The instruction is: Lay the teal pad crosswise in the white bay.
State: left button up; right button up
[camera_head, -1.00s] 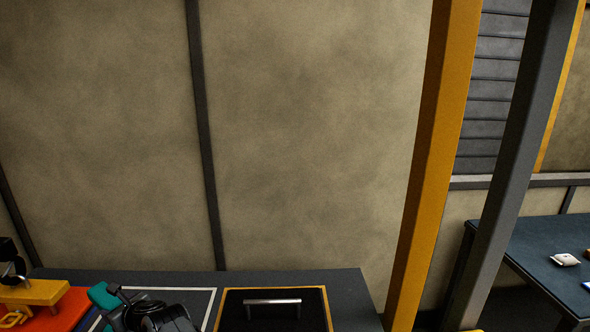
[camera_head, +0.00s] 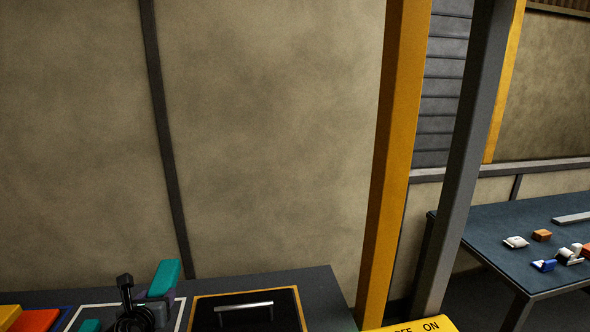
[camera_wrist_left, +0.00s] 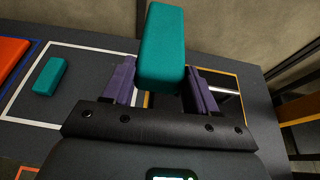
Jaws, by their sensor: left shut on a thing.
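My left gripper (camera_head: 157,291) is shut on a teal pad (camera_head: 166,275), held above the dark bench. In the left wrist view the same pad (camera_wrist_left: 163,40) sits between the two purple fingers, its long side pointing away from the wrist. A second teal pad (camera_wrist_left: 50,76) lies flat inside the white-outlined bay (camera_wrist_left: 85,47), on its left side. In the head view this second pad (camera_head: 89,326) is cut off by the bottom edge. My right gripper is out of view.
A black panel with a metal handle (camera_head: 244,307) and orange border is right of the bay. An orange block (camera_head: 36,320) is at the left. A yellow post (camera_head: 395,150) rises beyond the bench. A blue table (camera_head: 500,228) with small items stands at the right.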

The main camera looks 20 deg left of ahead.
pick_arm(q)
jog(key=s+d+f+m+t+h, duration=0.1)
jog(key=s+d+f+m+h, duration=0.15)
jog(key=d, duration=0.65)
jog(key=s+d+f+m+h, duration=0.15)
jog(key=d+f, duration=0.25)
jog(key=d, duration=0.5)
jog(key=s+d+f+m+t+h, duration=0.1)
jog(key=s+d+f+m+h, duration=0.15)
jog(key=d, duration=0.75)
notch_tip(320, 180, up, 37)
jog(key=s+p, duration=0.1)
jog(key=p, duration=3.7)
jog(key=shift+n, duration=0.35)
jog(key=shift+a+f, duration=0.1)
